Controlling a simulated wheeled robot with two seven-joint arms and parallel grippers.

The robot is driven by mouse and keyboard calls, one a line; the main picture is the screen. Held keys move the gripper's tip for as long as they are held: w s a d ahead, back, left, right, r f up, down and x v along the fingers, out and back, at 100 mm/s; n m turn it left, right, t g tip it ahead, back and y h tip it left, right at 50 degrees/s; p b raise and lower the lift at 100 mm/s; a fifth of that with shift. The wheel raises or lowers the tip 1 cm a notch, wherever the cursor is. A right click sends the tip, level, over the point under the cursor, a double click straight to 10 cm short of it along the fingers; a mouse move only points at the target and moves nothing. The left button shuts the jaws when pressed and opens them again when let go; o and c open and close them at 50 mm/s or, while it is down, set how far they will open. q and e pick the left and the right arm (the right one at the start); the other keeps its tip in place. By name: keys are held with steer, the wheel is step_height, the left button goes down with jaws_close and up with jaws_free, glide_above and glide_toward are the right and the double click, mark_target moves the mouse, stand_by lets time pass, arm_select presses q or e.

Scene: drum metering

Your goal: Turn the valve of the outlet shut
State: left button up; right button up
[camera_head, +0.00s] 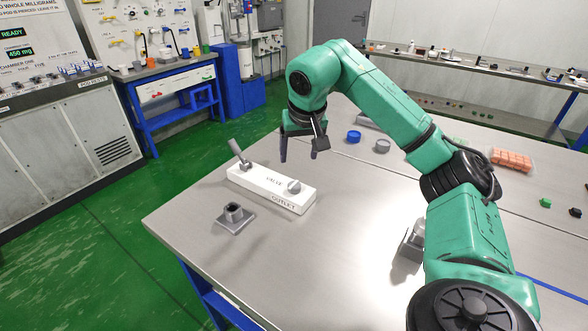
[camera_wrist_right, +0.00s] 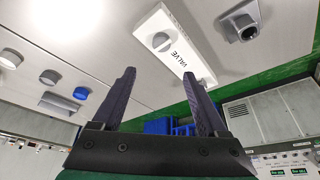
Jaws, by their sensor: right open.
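The white outlet block (camera_head: 268,182), marked VALVE and OUTLET, lies on the steel table near its left edge. A grey lever (camera_head: 239,153) stands tilted up and to the left from the block's far end. A round grey knob (camera_head: 294,187) sits near the end marked OUTLET. My right gripper (camera_head: 299,157) is open and empty above the table, to the right of the lever and apart from it. In the right wrist view the block (camera_wrist_right: 178,50) shows beyond the open fingers; the lever is not clearly visible there. My left gripper is not in view.
A grey socket on a plate (camera_head: 236,217) stands in front of the block. A blue cap (camera_head: 353,137) and a grey cap (camera_head: 382,146) lie behind, right of the gripper. A pack of orange blocks (camera_head: 512,159) is farther right.

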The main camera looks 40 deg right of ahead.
mark_target(294, 184)
steer(key=x, duration=1.1)
steer(key=shift+s+a+f, duration=0.2)
steer(key=shift+f, duration=0.15)
steer(key=shift+w+f, duration=0.1)
steer(key=shift+f, duration=0.3)
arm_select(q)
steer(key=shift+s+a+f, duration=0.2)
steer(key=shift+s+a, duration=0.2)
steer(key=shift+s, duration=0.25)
arm_select(e)
steer(key=shift+f, duration=0.2)
jaws_close()
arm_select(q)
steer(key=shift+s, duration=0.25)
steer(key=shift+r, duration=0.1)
